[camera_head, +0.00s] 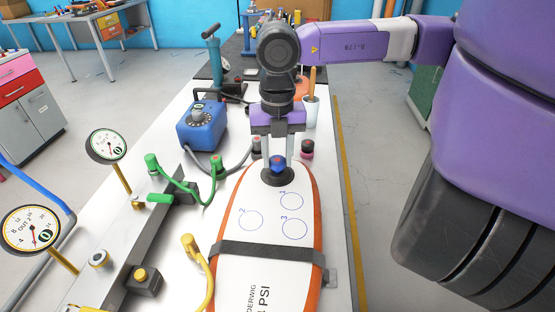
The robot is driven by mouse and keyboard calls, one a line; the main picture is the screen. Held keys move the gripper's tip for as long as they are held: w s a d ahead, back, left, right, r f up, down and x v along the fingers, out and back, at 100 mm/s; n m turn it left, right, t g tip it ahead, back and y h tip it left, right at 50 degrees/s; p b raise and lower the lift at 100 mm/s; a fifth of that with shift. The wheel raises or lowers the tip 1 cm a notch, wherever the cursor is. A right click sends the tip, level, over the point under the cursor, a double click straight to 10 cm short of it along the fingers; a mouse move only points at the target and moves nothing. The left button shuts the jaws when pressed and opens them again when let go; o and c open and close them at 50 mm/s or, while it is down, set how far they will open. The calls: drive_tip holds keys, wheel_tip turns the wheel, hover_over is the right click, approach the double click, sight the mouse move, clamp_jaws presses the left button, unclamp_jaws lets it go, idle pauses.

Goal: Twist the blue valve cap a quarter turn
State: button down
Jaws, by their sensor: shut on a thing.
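The blue valve cap (277,163) sits on a round black valve base near the far end of the white and orange inflatable board (250,265). A small red mark shows on the cap. My gripper (277,158) points straight down over the valve. Its two pale fingers stand on either side of the cap and are shut on it. The far side of the cap is hidden, and the fingers cover part of its sides.
A black strap (268,255) crosses the board. A blue pump box (202,125) with a grey hose, a green hose (185,200), a yellow hose (200,270) and gauges (30,228) stand to the left. A white cup (311,112) stands behind, right of my gripper.

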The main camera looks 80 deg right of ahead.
drive_tip(key=shift+m, duration=0.5)
drive_tip(key=shift+b, duration=0.45)
drive_tip(key=shift+f+m+b, duration=0.1)
drive_tip(key=shift+m+b, duration=0.75)
drive_tip(key=shift+m, duration=0.25)
drive_tip(key=shift+m+b, duration=1.2)
drive_tip(key=shift+m, duration=0.2)
drive_tip(key=c, duration=0.9)
unclamp_jaws()
drive_tip(key=shift+o, duration=0.2)
